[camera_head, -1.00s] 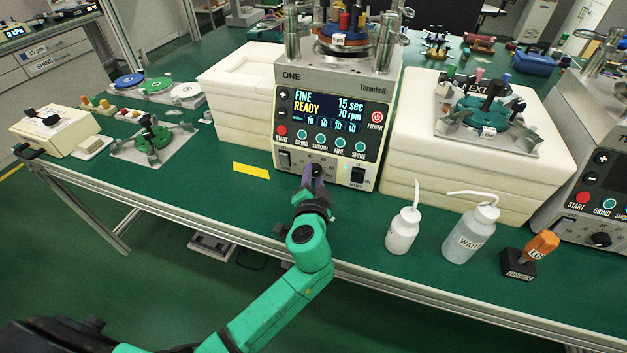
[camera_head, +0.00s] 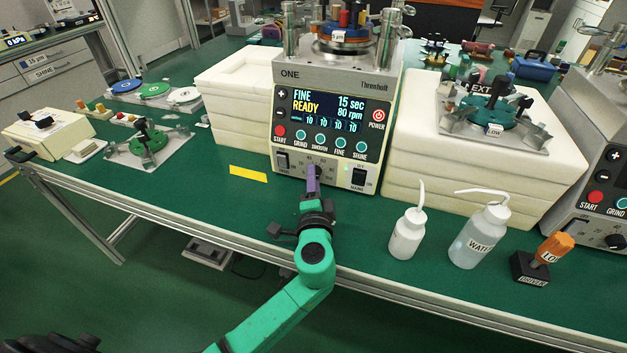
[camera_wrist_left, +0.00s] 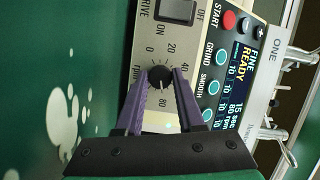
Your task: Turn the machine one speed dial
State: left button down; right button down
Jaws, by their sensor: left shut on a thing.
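The black speed dial (camera_wrist_left: 160,77) sits low on the front panel, on a scale with 0, 20, 40, 60 and 80 marks, seen in the left wrist view. My left gripper (camera_head: 312,172) has purple fingers shut on the dial; they also show on both sides of it in the left wrist view (camera_wrist_left: 161,80). In the head view the fingers hide most of the dial. My right gripper is not in view.
White foam blocks (camera_head: 470,185) stand right of the machine, and more (camera_head: 232,125) stand left. Two wash bottles (camera_head: 407,235) (camera_head: 478,238) and an orange-handled tool (camera_head: 553,247) stand front right. A yellow strip (camera_head: 248,174) lies left of the dial.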

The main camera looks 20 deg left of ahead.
pick_arm(q)
jog(key=c, duration=0.5)
grip_release()
jog(key=b+v, duration=0.1)
jog(key=v, duration=1.3)
jog(key=shift+s+d+r+b, duration=0.1)
jog(key=shift+s+b, duration=0.15)
jog(key=shift+b, duration=0.1)
